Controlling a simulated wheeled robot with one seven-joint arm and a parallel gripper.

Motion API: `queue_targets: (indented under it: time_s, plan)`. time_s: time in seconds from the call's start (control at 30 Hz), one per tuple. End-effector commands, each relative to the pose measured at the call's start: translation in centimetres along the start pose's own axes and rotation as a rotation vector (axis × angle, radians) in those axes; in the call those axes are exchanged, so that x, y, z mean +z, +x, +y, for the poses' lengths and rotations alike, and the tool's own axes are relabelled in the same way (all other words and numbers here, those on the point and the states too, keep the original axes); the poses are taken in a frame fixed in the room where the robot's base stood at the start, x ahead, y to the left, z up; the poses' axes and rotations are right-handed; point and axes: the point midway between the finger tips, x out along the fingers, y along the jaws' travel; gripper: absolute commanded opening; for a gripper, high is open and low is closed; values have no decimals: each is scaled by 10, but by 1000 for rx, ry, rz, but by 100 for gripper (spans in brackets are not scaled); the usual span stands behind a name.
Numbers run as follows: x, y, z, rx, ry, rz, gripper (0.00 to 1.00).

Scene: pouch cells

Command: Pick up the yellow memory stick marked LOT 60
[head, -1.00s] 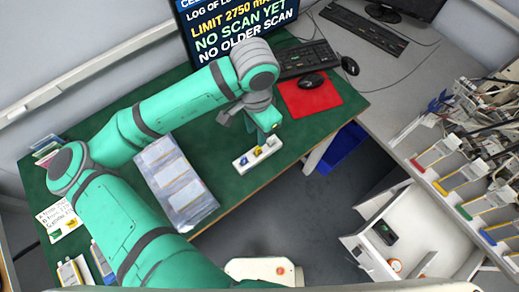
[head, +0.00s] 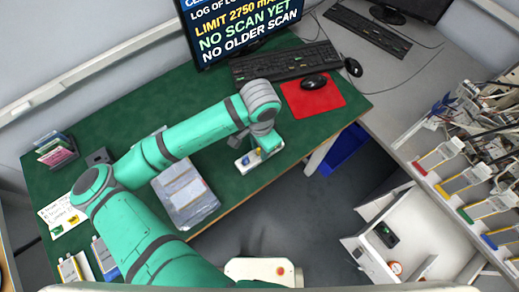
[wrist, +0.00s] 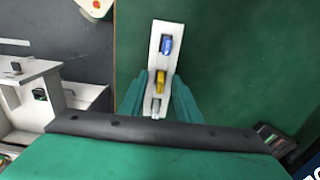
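A small white holder (head: 241,166) stands near the front edge of the green table. It carries a blue stick (wrist: 167,45), a yellow memory stick (wrist: 160,82) and a pale grey one (wrist: 156,106) in a row. No LOT marking is legible on the yellow stick. My gripper (wrist: 158,92) is open, its teal fingers apart on either side of the holder around the yellow and grey sticks. In the head view my gripper (head: 266,144) covers the holder's right end. I cannot tell whether the fingertips are level with the yellow stick.
A clear-covered tray (head: 186,192) lies left of the holder. A red mat (head: 312,97) with a mouse and a keyboard (head: 285,63) lie behind. The monitor (head: 240,30) reads "NO SCAN YET".

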Motion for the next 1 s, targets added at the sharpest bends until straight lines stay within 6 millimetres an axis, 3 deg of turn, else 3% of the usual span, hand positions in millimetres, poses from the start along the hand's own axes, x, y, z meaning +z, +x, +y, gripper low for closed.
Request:
queue_targets:
  time_s: [0.2, 0.33, 0.37, 0.77, 1.0]
  plan:
    - [0, 1, 0, -1, 0, 0, 30]
    - [0, 1, 0, -1, 0, 0, 1]
    - [0, 1, 0, -1, 0, 0, 0]
    - [0, -1, -1, -1, -2, 0, 0]
    - [7, -18, -6, -2, -21, 0, 0]
